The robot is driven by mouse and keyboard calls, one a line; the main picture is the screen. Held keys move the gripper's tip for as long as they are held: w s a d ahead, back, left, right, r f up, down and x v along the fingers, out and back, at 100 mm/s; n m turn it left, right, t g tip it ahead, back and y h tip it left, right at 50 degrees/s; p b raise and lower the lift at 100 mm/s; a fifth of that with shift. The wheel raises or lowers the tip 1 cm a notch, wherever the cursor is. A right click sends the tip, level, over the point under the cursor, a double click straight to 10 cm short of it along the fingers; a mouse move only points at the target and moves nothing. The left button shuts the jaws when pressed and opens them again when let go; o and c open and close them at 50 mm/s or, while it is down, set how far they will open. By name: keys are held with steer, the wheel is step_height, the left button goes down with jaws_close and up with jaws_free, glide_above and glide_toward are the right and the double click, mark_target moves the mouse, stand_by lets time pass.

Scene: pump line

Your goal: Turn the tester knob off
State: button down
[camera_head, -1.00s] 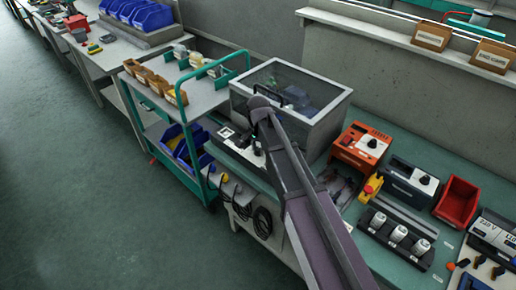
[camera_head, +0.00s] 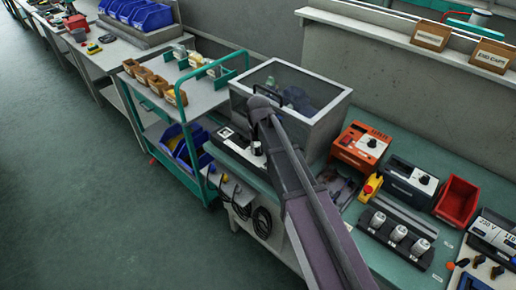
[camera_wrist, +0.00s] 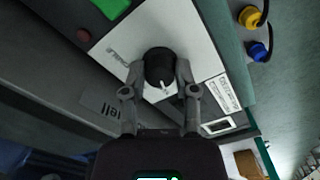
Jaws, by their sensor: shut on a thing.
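The tester (camera_wrist: 115,52) has a pale panel with a round black knob (camera_wrist: 160,67), seen in the wrist view. The knob's white pointer mark faces the lower edge of the picture, tilted slightly right. My gripper (camera_wrist: 160,80) has one finger on each side of the knob and is shut on it. In the head view the tester (camera_head: 228,146) is a dark box in front of the clear-sided enclosure. My arm hides part of it there, and the knob's setting cannot be read from that view.
The clear-sided enclosure (camera_head: 322,126) stands behind my gripper. A teal cart (camera_head: 207,98) is at the left. An orange device (camera_head: 360,147) and a red bin (camera_head: 457,200) are on the bench at right. Yellow (camera_wrist: 250,17) and blue (camera_wrist: 258,51) plugs sit beside the tester.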

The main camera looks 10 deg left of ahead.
steer(key=n, duration=0.3)
steer(key=shift+n, duration=0.4)
stand_by(0.3)
steer(key=shift+c, duration=1.9)
jaws_free()
steer(key=shift+m, duration=0.6)
